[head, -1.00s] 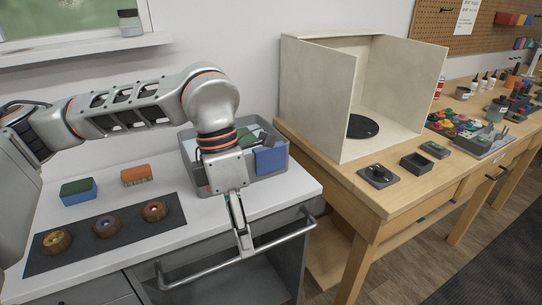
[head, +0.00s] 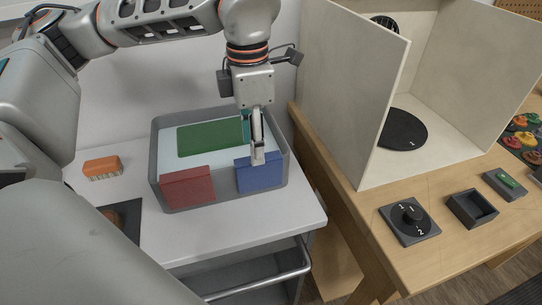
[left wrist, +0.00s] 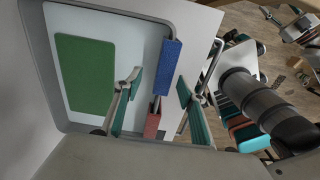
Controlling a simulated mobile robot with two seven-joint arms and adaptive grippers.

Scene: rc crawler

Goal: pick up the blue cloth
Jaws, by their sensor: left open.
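The blue cloth (head: 262,175) hangs over the front rim of the grey bin (head: 222,200), to the right of a red cloth (head: 188,187). My left gripper (head: 257,150) points down just above the rim at the blue cloth, open. In the left wrist view the blue cloth (left wrist: 171,68) lies along the rim, in line with the gap between the two spread fingers (left wrist: 160,95); neither finger is clearly touching it. The finger partly covers the cloth in the head view. My right gripper is not in view.
A green piece (head: 210,138) lies flat inside the bin. An orange brush (head: 102,167) stands left of the bin on the white top. A workbench (head: 350,210) with a pale booth (head: 352,90) and a black dial (head: 410,220) is on the right.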

